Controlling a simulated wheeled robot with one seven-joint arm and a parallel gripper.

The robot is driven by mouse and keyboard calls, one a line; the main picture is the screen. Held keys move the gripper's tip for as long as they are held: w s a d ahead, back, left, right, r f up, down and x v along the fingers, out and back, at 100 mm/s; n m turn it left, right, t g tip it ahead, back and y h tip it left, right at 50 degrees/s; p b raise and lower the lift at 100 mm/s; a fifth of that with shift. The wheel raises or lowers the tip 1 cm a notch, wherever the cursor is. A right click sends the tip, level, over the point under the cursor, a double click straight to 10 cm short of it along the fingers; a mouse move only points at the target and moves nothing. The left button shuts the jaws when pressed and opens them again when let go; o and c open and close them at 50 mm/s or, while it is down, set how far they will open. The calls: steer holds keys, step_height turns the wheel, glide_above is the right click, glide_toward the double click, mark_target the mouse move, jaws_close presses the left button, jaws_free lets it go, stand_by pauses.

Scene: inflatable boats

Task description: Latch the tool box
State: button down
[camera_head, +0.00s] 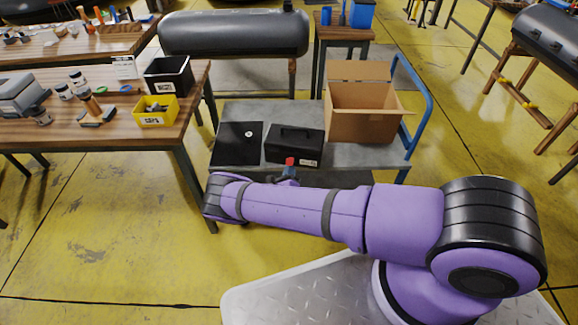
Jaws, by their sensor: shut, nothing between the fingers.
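The black tool box (300,145) sits on the grey flat cart (345,155). Its lid looks down, with a handle on top and a small white label low on its front. The latch cannot be made out at this size. My gripper (290,166) is small in the view, at the near front side of the tool box, with a red and blue part showing at its end. It looks shut and empty. My purple forearm hides part of the wrist. Whether the gripper touches the box cannot be told.
A flat black panel (238,143) lies left of the tool box. An open cardboard box (362,112) stands to its right, near the blue cart handle (416,95). A wooden workbench (60,132) with a yellow bin (157,118) stands at left.

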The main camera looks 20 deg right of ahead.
mark_target(291, 161)
steer(key=shift+w+d+r, duration=0.25)
steer(key=shift+w+r, duration=0.15)
steer(key=shift+r, duration=0.4)
steer(key=shift+w+d+r, duration=0.2)
steer(key=shift+w+r, duration=0.15)
steer(key=shift+r, duration=0.4)
stand_by(2.0)
steer(key=shift+f, duration=0.1)
stand_by(0.5)
steer(key=shift+s+a+f, duration=0.25)
steer(key=shift+s+f, duration=0.2)
steer(key=shift+f, duration=0.35)
steer(key=shift+s+a+f, duration=0.25)
steer(key=shift+s+f, duration=0.15)
steer(key=shift+f, duration=0.45)
steer(key=shift+s+a+f, duration=0.25)
steer(key=shift+s+f, duration=0.2)
steer(key=shift+f, duration=0.35)
steer(key=f, duration=0.1)
steer(key=s+a+f, duration=0.1)
steer(key=f, duration=0.1)
steer(key=s+f, duration=0.1)
steer(key=shift+a+f, duration=0.15)
steer(key=shift+f, duration=0.05)
steer(key=shift+s, duration=0.1)
